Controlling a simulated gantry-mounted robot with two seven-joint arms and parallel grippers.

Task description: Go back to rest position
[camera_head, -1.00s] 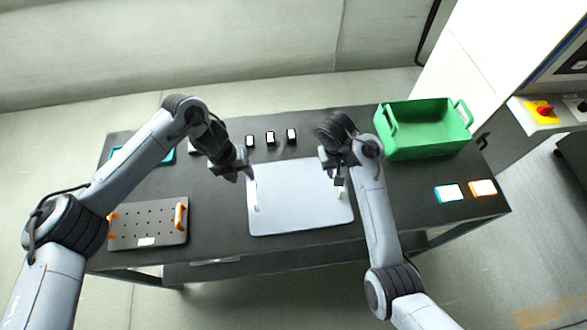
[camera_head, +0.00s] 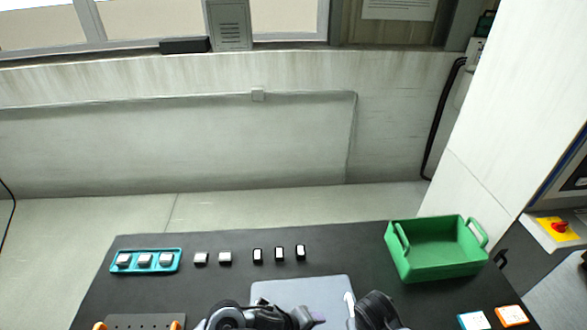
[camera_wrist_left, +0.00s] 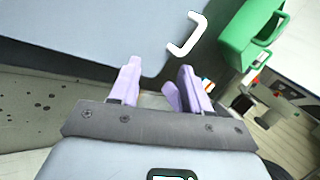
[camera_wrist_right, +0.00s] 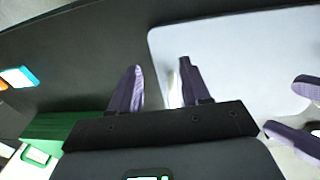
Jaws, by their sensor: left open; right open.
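My left gripper (camera_wrist_left: 158,85) is open in the left wrist view, with nothing between its pale purple fingers. In the head view it shows at the bottom edge, low beside the light grey board (camera_head: 290,291). My right gripper (camera_wrist_right: 162,80) is open and empty in the right wrist view, near the same board (camera_wrist_right: 240,60). A white handle of the board lies behind one of its fingers there. The left gripper's fingers (camera_wrist_right: 298,115) also show at the right of that view, apart from mine on the right. In the head view most of both arms is cut off.
A green crate (camera_head: 440,275) stands at the table's back right. A teal tray (camera_head: 172,265) with grey blocks is at back left. Several small blocks (camera_head: 258,255) line the back. A blue-edged and an orange-edged block (camera_head: 512,315) lie at right. An orange-handled plate (camera_head: 145,321) is front left.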

